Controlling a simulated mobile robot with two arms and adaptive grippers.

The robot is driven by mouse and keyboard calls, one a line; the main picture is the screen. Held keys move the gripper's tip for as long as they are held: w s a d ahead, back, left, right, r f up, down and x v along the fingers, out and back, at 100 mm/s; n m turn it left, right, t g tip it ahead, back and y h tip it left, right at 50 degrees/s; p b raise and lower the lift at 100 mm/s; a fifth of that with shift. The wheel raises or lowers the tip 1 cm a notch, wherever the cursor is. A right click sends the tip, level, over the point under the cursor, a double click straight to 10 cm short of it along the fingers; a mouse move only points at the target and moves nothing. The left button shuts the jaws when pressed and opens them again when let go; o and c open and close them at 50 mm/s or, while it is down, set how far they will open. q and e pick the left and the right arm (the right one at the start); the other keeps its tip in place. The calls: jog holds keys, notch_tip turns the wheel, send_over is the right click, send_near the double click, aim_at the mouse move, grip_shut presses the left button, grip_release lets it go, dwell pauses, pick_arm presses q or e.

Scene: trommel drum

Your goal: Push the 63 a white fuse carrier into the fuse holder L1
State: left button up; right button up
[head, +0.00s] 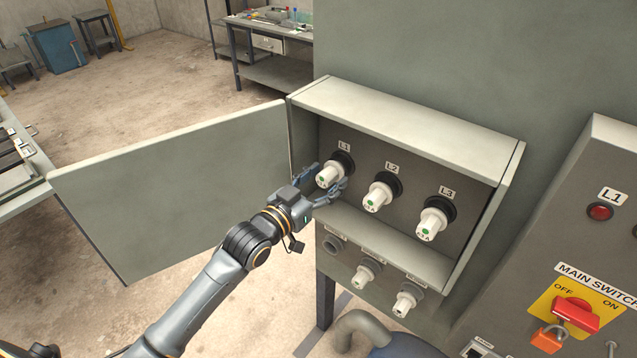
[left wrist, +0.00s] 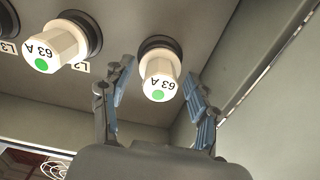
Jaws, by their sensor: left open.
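The white fuse carrier (head: 328,176) marked 63 A, with a green dot, sits at the black round fuse holder L1 (head: 344,161) inside the open grey box. In the left wrist view the carrier (left wrist: 159,80) stands out from the dark holder ring (left wrist: 160,46); how deep it sits I cannot tell. My left gripper (head: 329,183) is open, with one blue-padded finger on each side of the L1 carrier. In the left wrist view the fingers (left wrist: 158,100) show gaps to the carrier. My right gripper is not in view.
White carriers stand at L2 (head: 376,196) and L3 (head: 431,222). Below are an empty lower holder (head: 334,246) and two lower white carriers (head: 364,273). The box door (head: 180,190) hangs open left. A red main switch (head: 576,312) with an orange padlock is at right.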

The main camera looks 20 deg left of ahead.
pick_arm(q)
jog(key=v, duration=1.2)
jog(key=shift+r, duration=0.1)
